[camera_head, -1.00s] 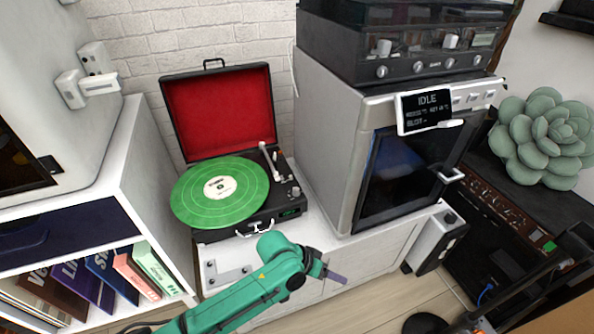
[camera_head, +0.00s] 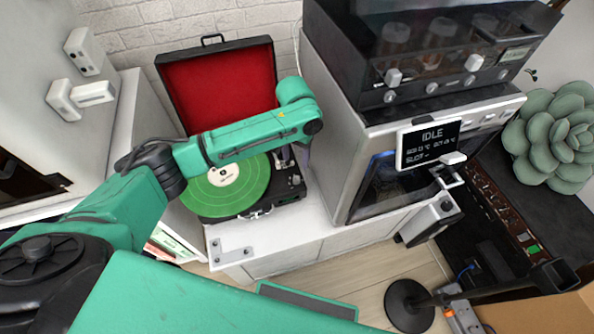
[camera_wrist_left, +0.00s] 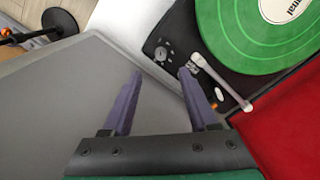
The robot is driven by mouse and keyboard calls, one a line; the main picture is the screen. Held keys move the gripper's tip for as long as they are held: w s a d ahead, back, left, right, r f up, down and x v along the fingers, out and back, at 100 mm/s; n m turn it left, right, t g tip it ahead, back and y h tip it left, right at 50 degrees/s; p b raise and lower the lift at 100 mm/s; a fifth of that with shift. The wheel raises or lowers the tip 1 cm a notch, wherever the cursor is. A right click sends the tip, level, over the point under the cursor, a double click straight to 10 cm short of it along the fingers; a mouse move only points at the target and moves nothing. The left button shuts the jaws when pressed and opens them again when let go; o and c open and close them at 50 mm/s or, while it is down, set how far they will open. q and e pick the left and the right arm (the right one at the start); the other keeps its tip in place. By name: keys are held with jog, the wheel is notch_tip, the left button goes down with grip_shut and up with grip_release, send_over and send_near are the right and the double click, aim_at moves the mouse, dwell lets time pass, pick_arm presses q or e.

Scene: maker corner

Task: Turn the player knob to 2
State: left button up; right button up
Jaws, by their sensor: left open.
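The record player stands open, its red-lined lid (camera_head: 222,85) up and a green record (camera_head: 232,188) on it. Its black deck (camera_head: 291,190) carries a white tonearm, which shows in the left wrist view (camera_wrist_left: 205,68). A small round knob (camera_wrist_left: 160,53) shows on the deck in that view; its setting is too small to read. My left gripper (camera_wrist_left: 160,75) is open and empty. Its two purple fingers point toward the deck, with the knob between and just beyond their tips in the picture. In the head view the left gripper (camera_head: 307,153) is mostly hidden behind my forearm.
A grey machine (camera_head: 330,130) with an "IDLE" screen (camera_head: 430,143) stands close on the right of the player. Its grey side (camera_wrist_left: 75,105) lies close to the left finger in the wrist view. The white cabinet top (camera_head: 290,232) in front of the player is mostly clear.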

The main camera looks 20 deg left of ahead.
aim_at(296, 178)
pick_arm(q)
jog(key=f, duration=0.3)
jog(key=f+b, duration=0.1)
jog(key=f, duration=0.6)
jog(key=shift+w+f, duration=0.35)
grip_shut()
